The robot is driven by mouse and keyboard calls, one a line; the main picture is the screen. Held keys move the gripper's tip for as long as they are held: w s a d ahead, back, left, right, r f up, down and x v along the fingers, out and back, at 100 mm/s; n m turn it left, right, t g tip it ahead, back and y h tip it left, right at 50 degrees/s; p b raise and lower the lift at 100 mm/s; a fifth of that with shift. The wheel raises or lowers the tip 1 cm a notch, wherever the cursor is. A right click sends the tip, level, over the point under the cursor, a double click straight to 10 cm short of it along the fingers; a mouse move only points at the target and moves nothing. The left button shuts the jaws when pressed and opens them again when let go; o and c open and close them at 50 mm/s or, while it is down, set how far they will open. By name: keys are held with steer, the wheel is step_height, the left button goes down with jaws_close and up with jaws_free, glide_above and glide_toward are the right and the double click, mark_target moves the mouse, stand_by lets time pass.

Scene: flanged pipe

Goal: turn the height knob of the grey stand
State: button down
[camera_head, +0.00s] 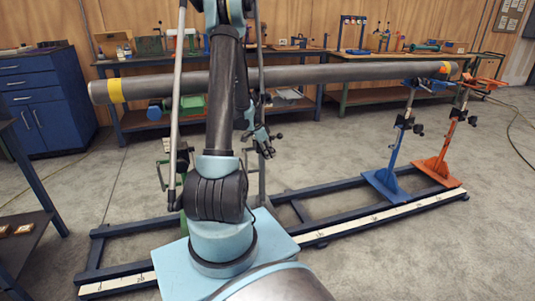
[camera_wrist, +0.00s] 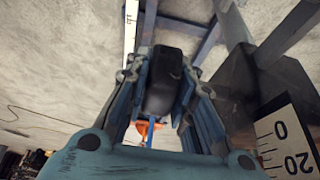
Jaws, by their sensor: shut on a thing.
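In the wrist view a black knob (camera_wrist: 163,82) lies between the two fingers of my gripper (camera_wrist: 166,66), and the fingers are shut on it. In the head view my gripper (camera_head: 260,137) is beside the grey stand (camera_head: 262,178), under the pipe. My arm hides much of the stand. In the wrist view its grey post (camera_wrist: 233,22) rises at the upper right, close to the fingers. How far the knob is turned cannot be told.
A blue stand (camera_head: 388,182) and an orange stand (camera_head: 438,167) are at the right on the floor rail frame (camera_head: 345,225). In the wrist view a scale plate (camera_wrist: 286,140) is close at the right.

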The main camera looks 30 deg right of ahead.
steer(key=y, duration=0.2)
steer(key=shift+d+t+y, duration=0.2)
steer(key=shift+t+y, duration=0.1)
steer(key=shift+y, duration=0.9)
steer(key=c, duration=1.4)
jaws_free()
steer(key=shift+o, duration=0.2)
step_height(320, 180, up, 12)
steer(key=shift+d+f, duration=0.1)
